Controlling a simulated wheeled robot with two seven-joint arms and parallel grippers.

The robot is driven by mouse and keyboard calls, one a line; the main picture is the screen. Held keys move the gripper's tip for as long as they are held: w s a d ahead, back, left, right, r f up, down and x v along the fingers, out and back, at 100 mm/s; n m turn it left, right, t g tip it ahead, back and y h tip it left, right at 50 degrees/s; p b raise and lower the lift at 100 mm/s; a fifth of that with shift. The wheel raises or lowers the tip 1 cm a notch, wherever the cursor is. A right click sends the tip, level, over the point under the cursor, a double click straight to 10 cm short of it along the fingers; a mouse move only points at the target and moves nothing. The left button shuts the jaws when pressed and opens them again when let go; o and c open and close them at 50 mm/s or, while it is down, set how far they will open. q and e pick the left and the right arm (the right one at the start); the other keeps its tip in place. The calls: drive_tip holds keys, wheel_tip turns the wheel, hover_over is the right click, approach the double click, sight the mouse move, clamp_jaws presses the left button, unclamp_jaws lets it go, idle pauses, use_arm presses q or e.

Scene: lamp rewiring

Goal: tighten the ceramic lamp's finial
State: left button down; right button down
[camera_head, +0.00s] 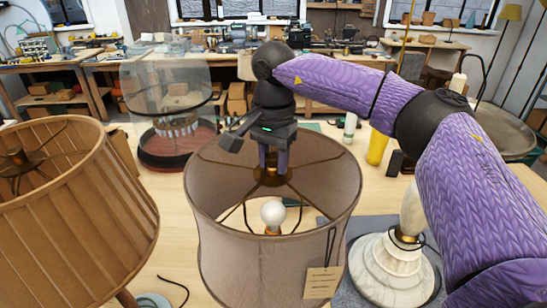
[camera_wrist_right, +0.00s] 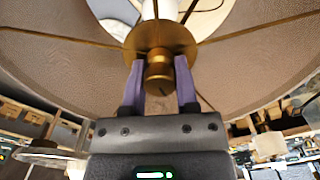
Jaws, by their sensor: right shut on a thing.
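The lamp in the middle has a wide grey-brown drum shade (camera_head: 230,240) with thin wire arms meeting at a brass disc (camera_head: 272,178). A white bulb (camera_head: 273,212) shows inside the shade; the lamp's body below is hidden. My right gripper (camera_head: 273,168) reaches down from above at the disc. In the right wrist view its two purple fingers (camera_wrist_right: 160,82) stand either side of the brass finial (camera_wrist_right: 159,75), shut on it, with the disc (camera_wrist_right: 160,42) just beyond. My left gripper is not in view.
A brown pleated shade (camera_head: 80,215) stands close at left. Behind it is a clear glass cylinder on a dark red base (camera_head: 175,150). At right, a white marble-like lamp base (camera_head: 390,275) stands on a grey mat, partly behind my right arm. A paper tag (camera_head: 322,283) hangs from the middle shade.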

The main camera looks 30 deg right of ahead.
drive_tip(key=m, duration=1.3)
drive_tip(key=shift+m+p, duration=0.3)
drive_tip(key=shift+p, duration=0.05)
drive_tip(key=m, duration=1.1)
drive_tip(key=shift+r+m, duration=0.1)
drive_tip(key=shift+m, duration=0.2)
drive_tip(key=m, duration=0.4)
drive_tip(key=shift+a+p, duration=0.1)
drive_tip(key=shift+p, duration=0.3)
drive_tip(key=shift+m, duration=2.1)
